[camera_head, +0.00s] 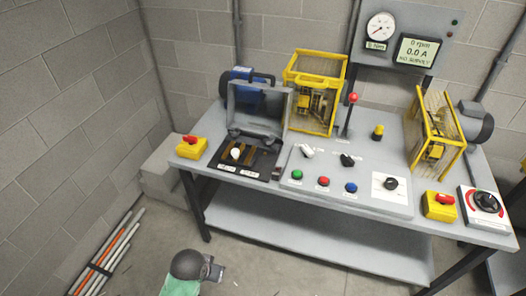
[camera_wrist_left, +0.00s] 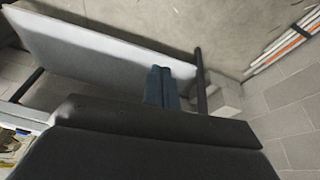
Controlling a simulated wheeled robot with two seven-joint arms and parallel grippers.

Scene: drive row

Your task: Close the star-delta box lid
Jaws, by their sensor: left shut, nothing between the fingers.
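The star-delta box (camera_head: 247,158) sits at the front left of the grey bench in the head view. Its grey lid (camera_head: 259,106) stands open, nearly upright, at the back of the box. A white knob and dark panel show inside the box. My left gripper (camera_wrist_left: 160,88) shows in the left wrist view with its two blue-grey fingers together and nothing between them. It is apart from the box and lid. Part of my left arm shows low in the head view, below the bench front; the fingers are not clear there. My right gripper is not in view.
A yellow box with a red switch (camera_head: 191,147) stands left of the star-delta box. A blue motor (camera_head: 241,88) and yellow cage (camera_head: 314,82) stand behind. A button panel (camera_head: 345,181) lies to the right. The bench's lower shelf (camera_head: 310,238) and rods (camera_head: 105,256) are below.

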